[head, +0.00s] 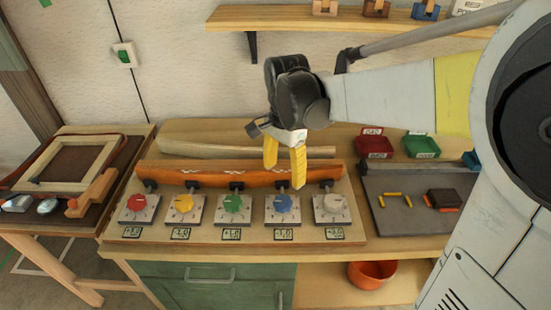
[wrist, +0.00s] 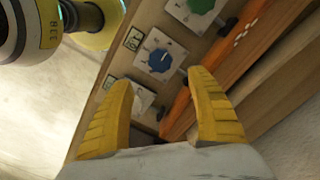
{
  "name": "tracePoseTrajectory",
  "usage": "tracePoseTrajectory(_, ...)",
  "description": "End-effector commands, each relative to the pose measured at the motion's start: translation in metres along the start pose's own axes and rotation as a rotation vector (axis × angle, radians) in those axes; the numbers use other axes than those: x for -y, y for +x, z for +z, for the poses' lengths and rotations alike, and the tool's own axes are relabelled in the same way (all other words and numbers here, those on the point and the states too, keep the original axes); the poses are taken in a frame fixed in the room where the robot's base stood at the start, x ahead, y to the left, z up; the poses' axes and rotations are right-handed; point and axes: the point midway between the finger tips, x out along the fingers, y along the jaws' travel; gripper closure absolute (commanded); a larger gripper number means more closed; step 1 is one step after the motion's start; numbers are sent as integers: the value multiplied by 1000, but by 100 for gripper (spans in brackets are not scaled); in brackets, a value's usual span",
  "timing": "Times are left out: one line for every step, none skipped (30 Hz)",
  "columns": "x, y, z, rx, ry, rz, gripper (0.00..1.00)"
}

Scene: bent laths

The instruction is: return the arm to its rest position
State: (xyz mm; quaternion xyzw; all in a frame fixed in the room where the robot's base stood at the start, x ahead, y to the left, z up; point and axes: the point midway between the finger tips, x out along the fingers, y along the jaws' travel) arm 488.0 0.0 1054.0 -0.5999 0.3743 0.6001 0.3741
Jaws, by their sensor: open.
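My gripper (head: 285,165) has yellow fingers and hangs above the back of the bench, over the orange lath, in the head view. In the wrist view my gripper (wrist: 160,110) has its fingers spread apart with nothing between them. The orange lath (head: 215,176) lies along the back of a wooden board, behind a row of several coloured dials. The blue dial (head: 283,204) is just below the fingers in the head view and also shows in the wrist view (wrist: 160,60). My arm reaches in from the right.
A pale wooden lath (head: 215,149) lies behind the orange one. A wall shelf (head: 330,18) runs above my arm. Red (head: 375,146) and green (head: 421,146) bins and a grey tray (head: 400,215) are at right. An orange bowl (head: 372,274) sits below. A frame (head: 70,165) lies at left.

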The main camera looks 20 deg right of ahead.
Motion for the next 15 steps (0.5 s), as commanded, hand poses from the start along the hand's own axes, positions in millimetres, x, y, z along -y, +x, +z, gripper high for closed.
tracePoseTrajectory(0,0,0,0,0,0,32)
tracePoseTrajectory(0,0,0,0,0,0,32)
tracePoseTrajectory(0,0,0,0,0,0,32)
tracePoseTrajectory(0,0,0,0,0,0,32)
tracePoseTrajectory(0,0,0,0,0,0,32)
tracePoseTrajectory(0,0,0,-1,-4,-2,32)
tracePoseTrajectory(-2,-1,1,-3,-10,-6,32)
tracePoseTrajectory(-3,-2,2,-6,-22,-11,32)
tracePoseTrajectory(-6,-5,3,-12,-46,-23,32)
tracePoseTrajectory(-10,-8,5,-20,-73,-36,32)
tracePoseTrajectory(-14,-11,7,-29,-106,-52,32)
tracePoseTrajectory(-21,-16,10,-46,-158,-77,32)
tracePoseTrajectory(-26,-19,13,-62,-206,-99,32)
tracePoseTrajectory(-32,-23,16,-81,-257,-122,32)
tracePoseTrajectory(-41,-27,20,-110,-332,-153,32)
